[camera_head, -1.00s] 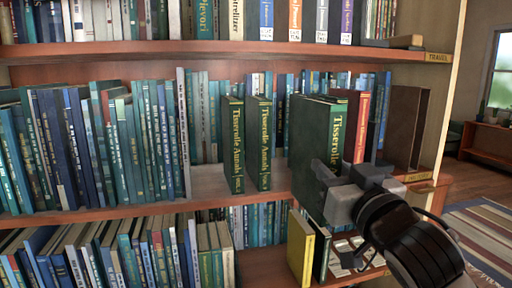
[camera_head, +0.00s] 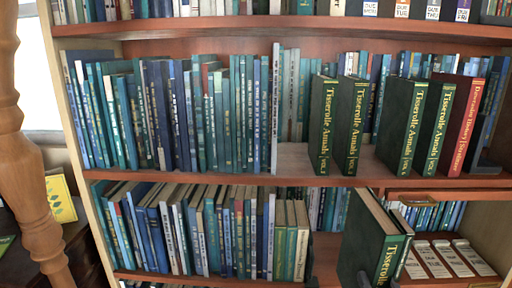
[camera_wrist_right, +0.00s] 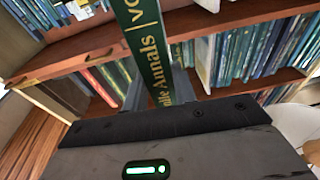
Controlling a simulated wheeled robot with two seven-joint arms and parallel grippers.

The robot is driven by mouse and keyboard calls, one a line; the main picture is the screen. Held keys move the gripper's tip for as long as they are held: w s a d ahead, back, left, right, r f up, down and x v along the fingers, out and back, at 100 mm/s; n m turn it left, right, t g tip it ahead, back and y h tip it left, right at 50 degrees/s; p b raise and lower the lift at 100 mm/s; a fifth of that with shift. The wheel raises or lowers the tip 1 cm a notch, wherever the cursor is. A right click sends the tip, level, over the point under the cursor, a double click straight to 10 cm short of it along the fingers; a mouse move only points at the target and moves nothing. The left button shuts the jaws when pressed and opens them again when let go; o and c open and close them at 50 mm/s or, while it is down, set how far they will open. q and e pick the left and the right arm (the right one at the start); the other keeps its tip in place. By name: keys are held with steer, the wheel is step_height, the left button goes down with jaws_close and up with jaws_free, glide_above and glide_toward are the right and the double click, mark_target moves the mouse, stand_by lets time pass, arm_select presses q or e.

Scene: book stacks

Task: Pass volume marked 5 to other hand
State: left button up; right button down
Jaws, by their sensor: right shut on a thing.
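A thick dark green book with gold "Tisserolle" lettering (camera_head: 368,240), at the bottom right of the head view, is held in front of the lower shelf. My right gripper (camera_head: 378,281) is mostly below the frame edge there. In the right wrist view, my right gripper's fingers (camera_wrist_right: 158,90) are shut on the book's spine (camera_wrist_right: 142,35), which reads "Annals | VO"; its volume number is cut off. Matching green volumes stand upright on the middle shelf: a left pair (camera_head: 335,125) and a right pair (camera_head: 418,128). My left gripper is not in view.
A bare gap on the middle shelf (camera_head: 375,165) lies between the two green pairs. A red book (camera_head: 466,125) stands right of them. The lower shelf holds a packed row (camera_head: 215,235) and pale cards (camera_head: 450,258). A wooden post (camera_head: 28,150) stands at far left.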

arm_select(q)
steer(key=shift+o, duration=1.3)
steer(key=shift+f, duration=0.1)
arm_select(e)
steer(key=w+a+r+n+g+y, duration=0.2)
steer(key=a+r+n+g+y, duration=0.2)
steer(key=a+r+n+y, duration=0.4)
steer(key=a+r+y, duration=0.3)
steer(key=r+y, duration=0.1)
steer(key=r, duration=0.1)
steer(key=shift+a+g+y, duration=0.2)
steer(key=shift+g+y, duration=0.1)
steer(key=shift+y, duration=0.1)
